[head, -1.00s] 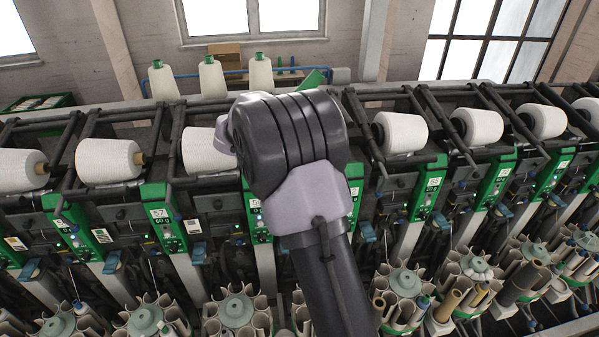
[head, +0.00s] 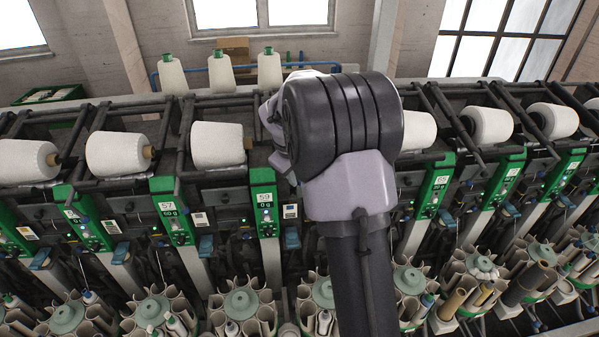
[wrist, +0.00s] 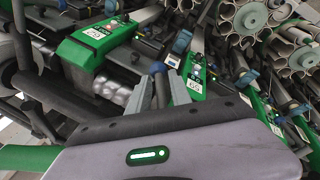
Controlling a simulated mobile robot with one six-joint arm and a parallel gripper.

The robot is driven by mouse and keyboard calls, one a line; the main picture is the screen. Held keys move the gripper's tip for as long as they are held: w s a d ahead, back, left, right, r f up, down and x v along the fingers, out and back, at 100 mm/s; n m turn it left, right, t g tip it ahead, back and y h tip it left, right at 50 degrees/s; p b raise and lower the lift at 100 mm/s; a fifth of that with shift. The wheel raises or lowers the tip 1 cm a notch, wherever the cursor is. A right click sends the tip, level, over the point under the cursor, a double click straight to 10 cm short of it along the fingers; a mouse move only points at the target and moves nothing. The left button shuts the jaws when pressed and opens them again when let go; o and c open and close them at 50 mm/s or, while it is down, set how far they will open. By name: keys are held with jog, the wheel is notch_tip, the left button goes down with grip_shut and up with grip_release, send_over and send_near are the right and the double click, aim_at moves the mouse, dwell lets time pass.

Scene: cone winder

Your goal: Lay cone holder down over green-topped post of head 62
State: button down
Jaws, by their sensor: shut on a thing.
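My gripper (wrist: 158,90) shows in the wrist view with its two grey fingers shut around a dark bar, which appears to be part of the cone holder (wrist: 160,80). The rest of the holder is hard to make out. A green-topped post (wrist: 86,44) with a white number label stands to the upper left of the fingers. Another green panel (wrist: 194,78) is close on their right. I cannot read either number surely. In the head view my arm hides the gripper, the held part and the head behind it.
White cones (head: 218,145) sit in a row along the machine, with dark holder arms between them. Green head panels (head: 264,205) stand in front, including one marked 57 (head: 172,215). Bobbin magazines (head: 240,303) line the bottom. Spare cones (head: 221,75) stand on the top rail.

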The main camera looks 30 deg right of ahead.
jog(key=shift+w+a+f+m+t+y+b, duration=0.15)
jog(key=shift+w+a+t+y+b, duration=0.2)
jog(key=shift+y, duration=0.45)
jog(key=shift+w+a+f+m+t+y+b, duration=0.15)
jog(key=shift+a+t+y, duration=0.3)
jog(key=shift+y, duration=0.35)
jog(key=shift+a+y, duration=0.15)
jog(key=shift+y, duration=0.15)
jog(key=c, duration=1.5)
grip_release()
jog(key=v, duration=1.7)
jog(key=shift+s+r, duration=0.15)
jog(key=shift+s, duration=0.1)
